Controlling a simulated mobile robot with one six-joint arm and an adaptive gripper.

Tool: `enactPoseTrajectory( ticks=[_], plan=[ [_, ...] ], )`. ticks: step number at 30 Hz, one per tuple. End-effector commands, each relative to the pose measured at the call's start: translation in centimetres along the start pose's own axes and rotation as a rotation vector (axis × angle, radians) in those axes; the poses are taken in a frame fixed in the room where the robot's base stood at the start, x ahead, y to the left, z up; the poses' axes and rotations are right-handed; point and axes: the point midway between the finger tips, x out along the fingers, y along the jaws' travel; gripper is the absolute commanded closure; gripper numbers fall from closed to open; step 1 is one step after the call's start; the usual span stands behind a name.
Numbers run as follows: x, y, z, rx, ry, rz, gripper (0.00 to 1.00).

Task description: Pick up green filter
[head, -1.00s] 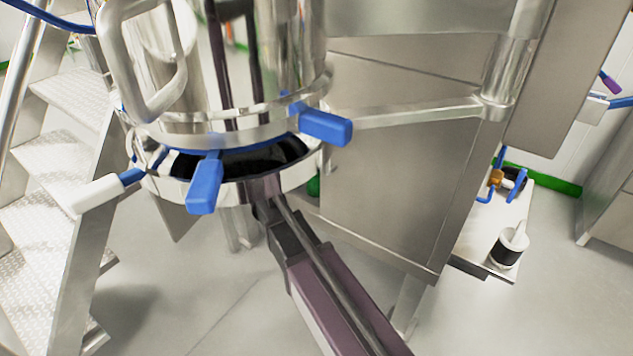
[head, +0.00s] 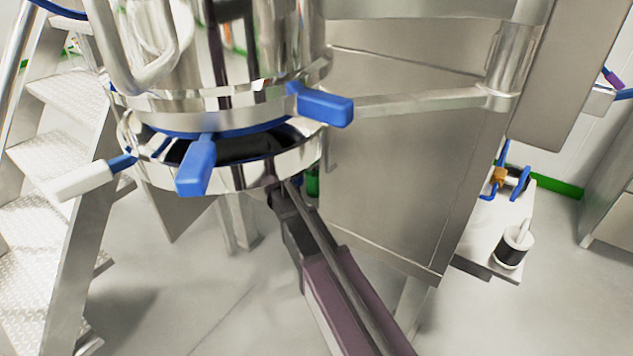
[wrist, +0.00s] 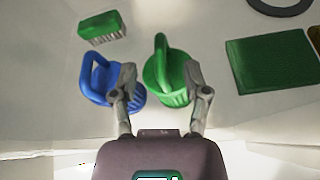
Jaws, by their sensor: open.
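The green filter (wrist: 170,75), a round ribbed piece with a looped handle, stands on a pale surface in the wrist view. My gripper (wrist: 166,80) is open, its two fingers apart. The right finger overlaps the green filter's right edge, and the left finger lies over the blue filter's right side. Whether either finger touches anything cannot be told. The blue filter (wrist: 97,85), of similar shape with a handle, stands just left of the green one. A small green patch (head: 313,182) shows behind the vessel's rim.
A green brush (wrist: 101,27) lies behind the blue filter, and a flat green pad (wrist: 270,64) lies at right. The steel vessel (head: 225,100) with blue-handled clamps and a steel cabinet (head: 385,150) crowd my arm. Metal steps (head: 65,155) stand at left.

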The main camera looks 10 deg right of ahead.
Motion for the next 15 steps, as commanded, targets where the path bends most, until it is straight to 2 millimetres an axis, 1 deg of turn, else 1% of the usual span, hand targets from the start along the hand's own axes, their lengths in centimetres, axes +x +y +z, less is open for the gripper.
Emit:
enactPoseTrajectory(
  ticks=[5,12,15],
  plan=[
    [1.0,0.0,-0.1,0.0,0.0,-0.001,0.4],
    [3.8,0.0,-0.2,0.001,0.0,-0.001,0.4],
    [4.6,0.0,-0.2,0.0,0.0,0.0,0.4]
  ],
)
